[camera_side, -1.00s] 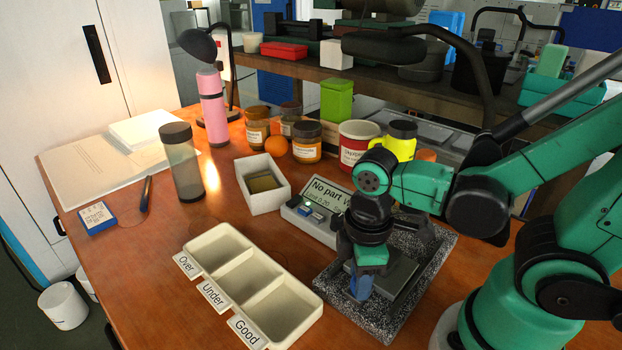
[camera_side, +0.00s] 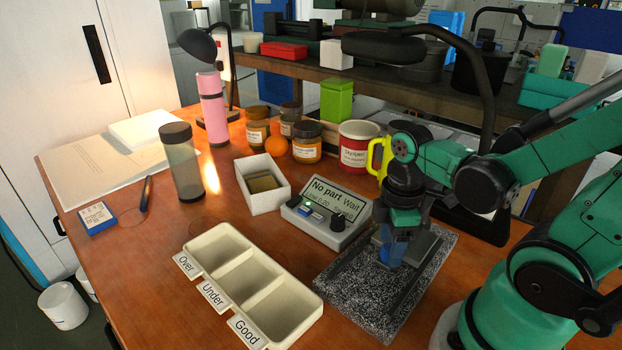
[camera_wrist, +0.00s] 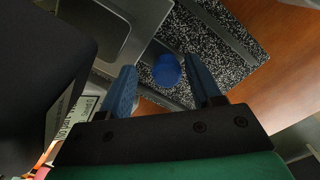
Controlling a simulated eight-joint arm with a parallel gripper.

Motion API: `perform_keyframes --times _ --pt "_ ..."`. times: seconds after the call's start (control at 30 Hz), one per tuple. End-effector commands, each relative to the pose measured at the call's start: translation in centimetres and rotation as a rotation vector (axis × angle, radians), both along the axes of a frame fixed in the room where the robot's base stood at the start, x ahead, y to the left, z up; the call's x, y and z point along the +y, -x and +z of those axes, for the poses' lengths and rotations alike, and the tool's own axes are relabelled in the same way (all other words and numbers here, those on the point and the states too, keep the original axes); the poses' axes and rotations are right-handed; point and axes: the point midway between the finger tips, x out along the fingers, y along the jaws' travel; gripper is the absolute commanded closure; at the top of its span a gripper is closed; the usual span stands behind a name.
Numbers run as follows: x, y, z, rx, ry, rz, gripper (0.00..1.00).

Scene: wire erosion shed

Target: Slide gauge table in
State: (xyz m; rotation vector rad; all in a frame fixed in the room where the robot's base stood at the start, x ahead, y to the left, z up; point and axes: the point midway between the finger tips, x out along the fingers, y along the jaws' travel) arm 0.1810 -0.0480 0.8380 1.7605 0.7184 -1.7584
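The gauge table (camera_side: 424,246) is a grey plate on a speckled granite base (camera_side: 350,289). It sits toward the back part of the base, partly hidden by my gripper in the side view. In the wrist view the grey plate (camera_wrist: 98,32) shows at upper left, with a round blue knob (camera_wrist: 167,70) by its edge. My gripper (camera_wrist: 163,82) has its two blue fingers apart, one on each side of the knob, with gaps visible. In the side view my gripper (camera_side: 392,254) points down over the front of the table.
The gauge display (camera_side: 330,200) reads "No part" and "Wait". A cream tray (camera_side: 284,318) labelled Over, Under and Good stands front left. A white box (camera_side: 270,203) holds brownish parts. A red can (camera_side: 356,157) and yellow mug (camera_side: 377,158) stand behind.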

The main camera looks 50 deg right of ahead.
Motion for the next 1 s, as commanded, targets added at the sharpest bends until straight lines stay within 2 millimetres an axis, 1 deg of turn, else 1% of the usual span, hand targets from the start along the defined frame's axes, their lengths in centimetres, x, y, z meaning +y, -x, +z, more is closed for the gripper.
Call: perform_keyframes --times 0.3,0.47,0.9,1.0 --pt "0.2 0.1 0.0 0.003 -0.004 0.002 0.36" --pt "0.2 0.0 0.5 0.004 -0.005 0.002 0.36" --pt "0.1 0.0 4.5 0.002 -0.004 0.001 0.36" --pt "0.1 0.0 5.1 0.002 -0.004 0.001 0.36"
